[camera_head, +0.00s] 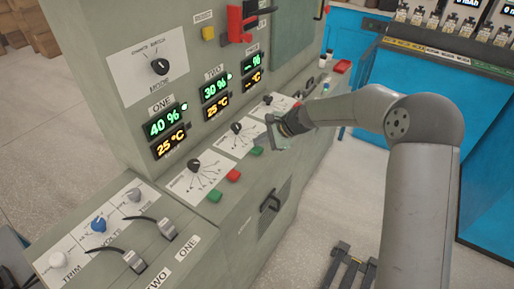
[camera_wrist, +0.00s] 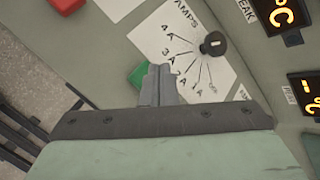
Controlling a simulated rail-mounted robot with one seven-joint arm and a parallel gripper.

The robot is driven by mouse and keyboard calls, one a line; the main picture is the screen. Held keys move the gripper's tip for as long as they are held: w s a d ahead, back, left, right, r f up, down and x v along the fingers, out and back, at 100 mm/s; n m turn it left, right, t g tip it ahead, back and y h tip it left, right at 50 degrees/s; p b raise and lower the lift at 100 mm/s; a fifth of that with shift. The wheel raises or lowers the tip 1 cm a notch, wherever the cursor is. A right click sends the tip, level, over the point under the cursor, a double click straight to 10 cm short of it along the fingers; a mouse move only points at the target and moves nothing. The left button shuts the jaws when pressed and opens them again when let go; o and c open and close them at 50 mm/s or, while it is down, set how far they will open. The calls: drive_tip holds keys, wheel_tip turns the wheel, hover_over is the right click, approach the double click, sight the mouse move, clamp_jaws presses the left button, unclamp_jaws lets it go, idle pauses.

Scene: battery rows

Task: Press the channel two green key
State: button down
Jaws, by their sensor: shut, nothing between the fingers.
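The channel two green key (camera_head: 257,150) lies on the sloped panel ledge below the display labelled TWO (camera_head: 214,98). My gripper (camera_head: 272,143) is just right of it in the head view, fingers over the ledge. In the wrist view my shut, empty fingers (camera_wrist: 160,70) overlap a green key (camera_wrist: 137,75), apparently the same one, hiding its right part. I cannot tell whether the tips touch it. The AMPS dial card (camera_wrist: 165,38) with its black knob (camera_wrist: 213,44) lies beyond the fingertips. The red key beside channel two is hidden in the head view.
Channel one's green key (camera_head: 215,196) and red key (camera_head: 234,175) sit to the left. Another red key (camera_wrist: 68,5) is at the wrist view's upper left. Dial knobs, a red lever (camera_head: 236,23) and a door handle (camera_head: 270,201) stick out.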

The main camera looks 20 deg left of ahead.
sight(261, 149)
drive_tip(key=shift+r+p, duration=1.7)
drive_tip(key=shift+r, duration=0.85)
drive_tip(key=s+d+r+n+h, duration=0.2)
drive_tip(key=s+d+n+h, duration=0.2)
drive_tip(key=s+d, duration=1.2)
drive_tip(key=s+d+r+n+h, duration=0.3)
drive_tip(key=s+d+n+h, duration=0.2)
drive_tip(key=s+d, duration=1.2)
drive_tip(key=shift+d+r+n, duration=0.2)
drive_tip(key=shift+d+n, duration=0.3)
drive_tip(key=shift+d, duration=0.3)
